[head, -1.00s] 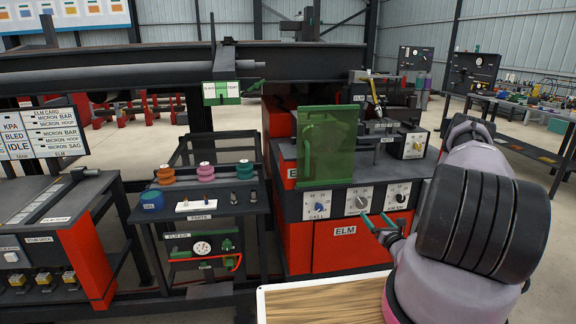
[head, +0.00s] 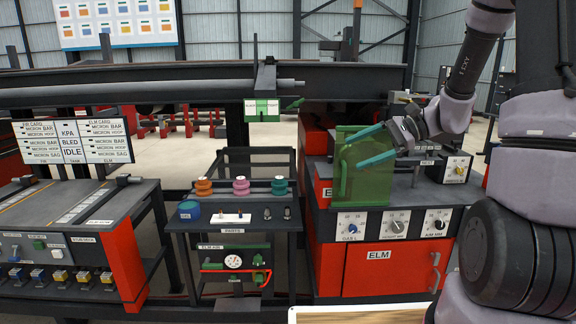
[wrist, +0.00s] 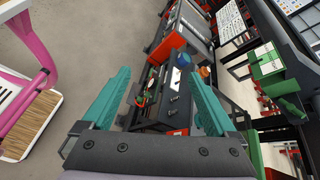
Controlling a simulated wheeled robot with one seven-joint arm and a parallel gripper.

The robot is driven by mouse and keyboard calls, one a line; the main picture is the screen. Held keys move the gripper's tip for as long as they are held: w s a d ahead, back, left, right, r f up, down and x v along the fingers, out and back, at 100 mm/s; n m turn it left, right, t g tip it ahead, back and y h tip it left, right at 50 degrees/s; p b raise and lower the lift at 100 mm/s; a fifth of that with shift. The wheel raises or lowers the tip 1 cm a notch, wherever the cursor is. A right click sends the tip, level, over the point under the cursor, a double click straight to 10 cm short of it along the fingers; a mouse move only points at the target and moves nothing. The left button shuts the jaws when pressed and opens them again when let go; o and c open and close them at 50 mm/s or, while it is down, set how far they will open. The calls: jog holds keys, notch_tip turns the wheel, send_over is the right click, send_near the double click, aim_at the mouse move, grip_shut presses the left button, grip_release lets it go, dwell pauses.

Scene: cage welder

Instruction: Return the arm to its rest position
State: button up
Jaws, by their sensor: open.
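My gripper (head: 362,147) is in the head view at right of centre, with its two teal fingers spread apart and nothing between them. It is raised in front of the translucent green guard panel (head: 368,186) on the red and dark ELM machine, overlapping it in the picture; I cannot tell whether they touch. My arm reaches in from the right, bent at the elbow. In the wrist view, the open fingers of my gripper (wrist: 160,100) show with the parts stand (wrist: 176,98) beyond and between them.
A parts stand (head: 232,228) with coloured spools stands left of the ELM machine (head: 380,276). A red-sided bench (head: 130,250) is at the far left. A wooden-topped tray (head: 358,314) edges in at the bottom. Bare floor (wrist: 80,60) shows in the wrist view.

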jog(key=s+d+r+n+t+h, duration=0.3)
jog(key=s+r+n+h, duration=0.1)
jog(key=s+r+h, duration=0.1)
jog(key=s+d+r+n+t+h, duration=0.3)
jog(key=s+r+h, duration=0.3)
jog(key=s+r, duration=0.2)
jog(key=shift+s+n, duration=0.4)
jog(key=shift+s, duration=0.85)
jog(key=shift+d+r, duration=0.1)
